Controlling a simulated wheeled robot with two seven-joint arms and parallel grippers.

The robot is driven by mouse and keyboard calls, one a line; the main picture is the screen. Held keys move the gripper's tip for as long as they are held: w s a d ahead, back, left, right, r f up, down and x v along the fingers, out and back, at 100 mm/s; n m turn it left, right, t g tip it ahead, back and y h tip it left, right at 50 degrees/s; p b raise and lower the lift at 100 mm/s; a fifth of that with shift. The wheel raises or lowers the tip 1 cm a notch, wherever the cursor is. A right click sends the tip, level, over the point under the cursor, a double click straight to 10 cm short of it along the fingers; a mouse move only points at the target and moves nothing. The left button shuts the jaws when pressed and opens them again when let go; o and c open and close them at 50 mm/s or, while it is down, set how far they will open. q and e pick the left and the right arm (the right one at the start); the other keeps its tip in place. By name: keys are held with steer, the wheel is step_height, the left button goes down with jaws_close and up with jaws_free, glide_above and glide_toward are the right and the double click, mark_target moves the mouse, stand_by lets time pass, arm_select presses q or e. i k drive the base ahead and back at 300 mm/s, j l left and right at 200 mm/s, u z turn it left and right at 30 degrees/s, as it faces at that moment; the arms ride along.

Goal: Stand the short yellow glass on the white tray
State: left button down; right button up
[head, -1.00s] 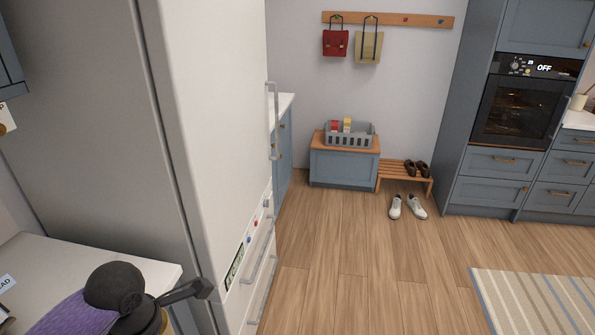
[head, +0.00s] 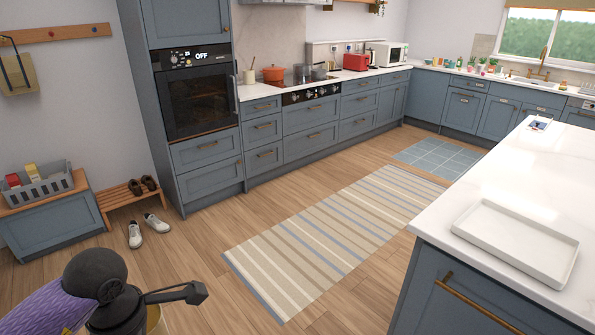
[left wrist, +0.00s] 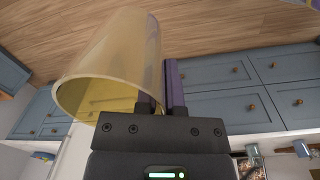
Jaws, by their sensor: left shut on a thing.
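The short yellow glass (left wrist: 112,65) is large in the left wrist view, see-through and tilted in that picture. My left gripper (left wrist: 162,95) is shut on its wall, with one finger on the inner side and one outside as far as I can tell. In the head view my left gripper (head: 180,295) is at the lower left, and a bit of the glass (head: 156,322) shows below it; the rest is hidden. The white tray (head: 462,222) lies on the white island top at the right, well apart from the gripper, and looks empty. My right gripper is not in view.
The island worktop (head: 545,160) has free room around the tray, with a small object (head: 540,123) farther back. A striped rug (head: 330,235) lies on open floor between me and the counters. White shoes (head: 146,230) and a bench with a grey basket (head: 42,190) stand at the left.

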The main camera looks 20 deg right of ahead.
mark_target(549, 255)
steer(key=i+l+z, duration=0.15)
steer(key=l+z, duration=0.35)
steer(key=i+l+z, duration=0.15)
steer(key=z, duration=0.3)
steer(key=i+l+z, duration=0.25)
steer(key=l+z, duration=0.25)
steer(key=i+z, duration=0.25)
steer(key=z, duration=0.25)
steer(key=i+l+z, duration=0.1)
steer(key=i+z, duration=0.2)
steer(key=z, duration=0.2)
steer(key=i+z, duration=0.3)
steer(key=z, duration=0.15)
